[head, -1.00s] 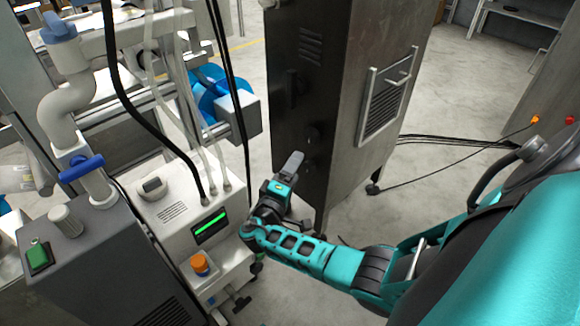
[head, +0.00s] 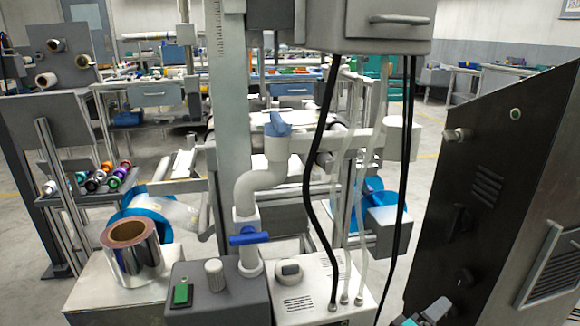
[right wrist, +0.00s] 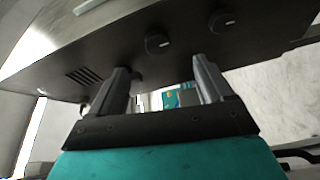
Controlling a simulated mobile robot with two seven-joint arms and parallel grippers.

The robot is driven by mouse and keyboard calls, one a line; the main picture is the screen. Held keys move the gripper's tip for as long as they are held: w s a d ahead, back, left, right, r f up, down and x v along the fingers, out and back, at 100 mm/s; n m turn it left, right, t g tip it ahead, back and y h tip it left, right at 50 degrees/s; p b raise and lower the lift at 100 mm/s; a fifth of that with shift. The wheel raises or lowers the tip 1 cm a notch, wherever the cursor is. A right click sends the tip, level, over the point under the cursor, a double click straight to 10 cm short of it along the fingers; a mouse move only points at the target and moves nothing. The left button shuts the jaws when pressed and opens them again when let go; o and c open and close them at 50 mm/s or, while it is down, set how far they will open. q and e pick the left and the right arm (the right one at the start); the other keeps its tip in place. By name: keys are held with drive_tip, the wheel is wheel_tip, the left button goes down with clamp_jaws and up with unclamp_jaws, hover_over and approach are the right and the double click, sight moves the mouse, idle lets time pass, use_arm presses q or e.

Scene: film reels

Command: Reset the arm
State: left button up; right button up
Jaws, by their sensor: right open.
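My right gripper (head: 436,310) shows only in part at the bottom edge of the head view, in front of the dark cabinet (head: 455,200). In the right wrist view my right gripper (right wrist: 163,82) has its two fingers apart with nothing between them. The dark cabinet face (right wrist: 185,45) with two round knobs lies beyond the fingers. Touching cannot be made out, and the rest of my right arm is out of the head view. My left gripper is not in view.
A machine with a grey box (head: 215,292), a white box (head: 315,275) and hanging black hoses stands ahead. A silver film roll (head: 133,250) stands on a pale table at left. Coloured reels (head: 100,178) sit on a rack. Floor shows between machine and cabinet.

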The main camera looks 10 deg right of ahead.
drive_tip(key=s+a+f+m+g+y, duration=0.1)
drive_tip(key=s+a+g+y, duration=0.2)
drive_tip(key=s+a+y, duration=0.5)
drive_tip(key=s+a+f+m+g+y, duration=0.15)
drive_tip(key=s+a+y, duration=0.3)
drive_tip(key=s, duration=0.65)
drive_tip(key=s+a+r+n+y, duration=0.1)
drive_tip(key=s+a+r+y, duration=0.4)
drive_tip(key=r, duration=0.2)
drive_tip(key=w+a+f+n+t+y, duration=0.1)
drive_tip(key=w+a+f+t+y, duration=0.15)
drive_tip(key=w+a+t, duration=0.5)
use_arm(q)
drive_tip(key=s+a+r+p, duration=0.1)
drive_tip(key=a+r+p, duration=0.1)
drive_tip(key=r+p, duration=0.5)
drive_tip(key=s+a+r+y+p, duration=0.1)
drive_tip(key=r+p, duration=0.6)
drive_tip(key=p, duration=0.8)
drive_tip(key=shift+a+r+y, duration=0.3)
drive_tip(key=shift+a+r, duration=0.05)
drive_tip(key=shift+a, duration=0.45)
use_arm(e)
drive_tip(key=d+r, duration=0.2)
drive_tip(key=r, duration=0.5)
drive_tip(key=d+r+h, duration=0.1)
drive_tip(key=d+r, duration=0.2)
drive_tip(key=r, duration=0.5)
drive_tip(key=shift+w+d+r, duration=0.1)
